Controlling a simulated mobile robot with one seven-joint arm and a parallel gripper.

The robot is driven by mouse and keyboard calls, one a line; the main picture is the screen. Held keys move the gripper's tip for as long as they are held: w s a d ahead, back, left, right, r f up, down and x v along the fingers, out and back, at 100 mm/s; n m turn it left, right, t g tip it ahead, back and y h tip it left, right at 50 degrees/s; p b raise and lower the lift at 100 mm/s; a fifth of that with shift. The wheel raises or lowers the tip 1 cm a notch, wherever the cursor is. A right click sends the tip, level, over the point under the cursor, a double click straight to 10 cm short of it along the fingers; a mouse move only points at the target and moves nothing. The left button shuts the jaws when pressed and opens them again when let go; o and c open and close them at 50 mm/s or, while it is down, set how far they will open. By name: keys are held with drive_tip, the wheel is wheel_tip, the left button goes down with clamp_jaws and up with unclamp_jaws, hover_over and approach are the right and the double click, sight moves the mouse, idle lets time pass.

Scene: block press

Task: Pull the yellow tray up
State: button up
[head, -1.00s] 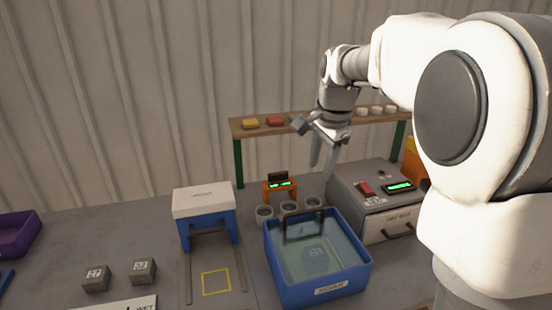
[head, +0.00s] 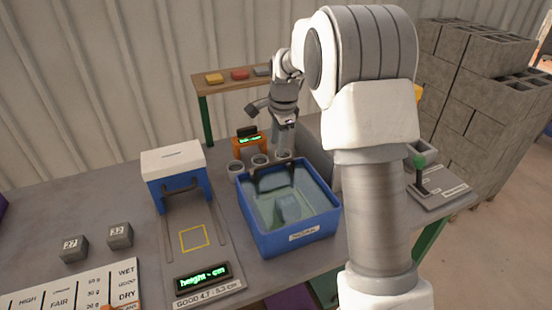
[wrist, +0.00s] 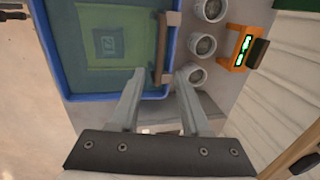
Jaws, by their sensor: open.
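The blue soak tub (head: 322,226) holds water with a numbered block (head: 289,207) under the surface. In the wrist view, a submerged tray (wrist: 118,13) under the block (wrist: 108,42) looks green-yellow through the water; no plainly yellow tray shows. A dark handle bar (wrist: 161,45) stands at the tub's edge, and it also shows at the tub's back in the head view (head: 272,166). My gripper (wrist: 165,72) is open and empty, with the near end of the bar between its fingertips in the picture. I cannot tell their height difference. In the head view my gripper (head: 284,150) is above the tub's back edge.
Grey cups (head: 260,161) and an orange display stand (head: 249,145) are close behind the tub. A blue and white press (head: 174,165) stands to the left. Two grey blocks (head: 120,236) lie further left. My arm hides the right side.

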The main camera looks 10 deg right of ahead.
sight(276, 163)
drive_tip(key=f, duration=0.3)
drive_tip(key=w+f, duration=0.1)
drive_tip(key=f, duration=0.3)
drive_tip(key=shift+w+a, duration=0.1)
drive_tip(key=shift+w, duration=0.05)
drive_tip(key=shift+r, duration=0.1)
clamp_jaws()
idle(1.1)
